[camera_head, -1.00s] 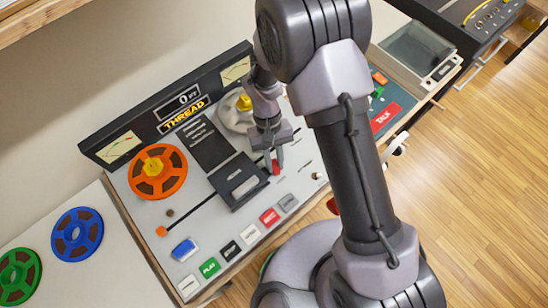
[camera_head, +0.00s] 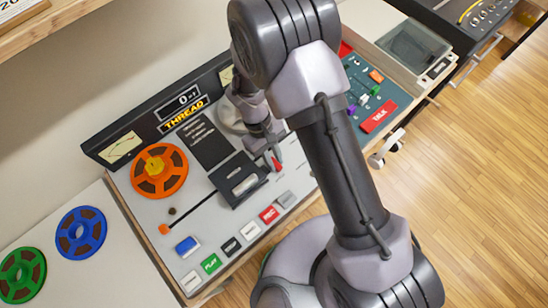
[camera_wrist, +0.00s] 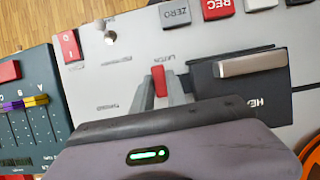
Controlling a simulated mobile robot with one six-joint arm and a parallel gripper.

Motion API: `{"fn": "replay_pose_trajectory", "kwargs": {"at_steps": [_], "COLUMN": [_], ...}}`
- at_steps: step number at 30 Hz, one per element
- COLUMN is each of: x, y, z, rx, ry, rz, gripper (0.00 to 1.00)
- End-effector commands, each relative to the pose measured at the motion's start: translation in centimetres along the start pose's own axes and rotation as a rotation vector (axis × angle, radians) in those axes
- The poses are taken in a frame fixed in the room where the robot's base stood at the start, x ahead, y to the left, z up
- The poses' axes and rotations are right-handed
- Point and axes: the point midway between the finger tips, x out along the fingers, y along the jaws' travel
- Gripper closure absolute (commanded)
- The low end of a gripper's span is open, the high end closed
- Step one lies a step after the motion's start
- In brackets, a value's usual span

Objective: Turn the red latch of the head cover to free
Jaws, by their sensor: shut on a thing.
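The red latch (camera_wrist: 159,80) sits on the pale deck beside the dark head cover (camera_wrist: 203,74), which bears a metal bar. The latch also shows in the head view (camera_head: 277,166), at the right edge of the head cover (camera_head: 222,188). My gripper (camera_wrist: 162,88) is shut on the red latch, with one finger on each side of it. In the head view my gripper (camera_head: 272,158) reaches down to the latch from above. Small label print lies near the latch in the wrist view and is hard to read.
An orange reel (camera_head: 159,171) is on the deck's left. A row of buttons, including a red REC button (camera_head: 269,215), runs along the front. A dark meter panel (camera_head: 122,147) stands behind. A teal panel with sliders (camera_head: 385,98) is to the right.

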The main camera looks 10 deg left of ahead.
Motion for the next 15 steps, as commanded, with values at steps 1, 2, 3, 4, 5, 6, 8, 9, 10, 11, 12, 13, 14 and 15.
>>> {"fn": "replay_pose_trajectory", "kwargs": {"at_steps": [1, 2, 3, 4, 5, 6, 8, 9, 10, 11, 12, 13, 14, 15], "x": [-0.03, -0.02, -0.02, -0.02, -0.02, -0.02, -0.02, -0.02, -0.02, -0.02, -0.02, -0.02, -0.02, -0.01], "y": [0.02, 0.02, 0.02, 0.02, 0.02, 0.02, 0.02, 0.03, 0.02, 0.02, 0.02, 0.02, 0.02, 0.02], "z": [-0.04, -0.03, -0.04, -0.04, -0.04, -0.04, -0.03, -0.03, -0.03, -0.03, -0.02, -0.02, -0.02, -0.02], "rx": [-0.003, -0.003, -0.003, -0.003, -0.003, -0.003, -0.003, -0.002, -0.002, -0.002, -0.002, -0.002, -0.002, -0.001], "ry": [0.001, 0.001, 0.001, 0.001, 0.001, 0.001, 0.001, 0.001, 0.001, 0.001, 0.001, 0.001, 0.001, 0.001], "rz": [0.001, 0.001, 0.001, 0.001, 0.001, 0.001, 0.001, 0.001, 0.001, 0.001, 0.001, 0.001, 0.001, 0.001], "gripper": [1.0, 1.0, 1.0, 1.0, 1.0, 1.0, 1.0, 0.76, 0.7, 0.64, 0.6, 0.6, 0.6, 0.6]}}
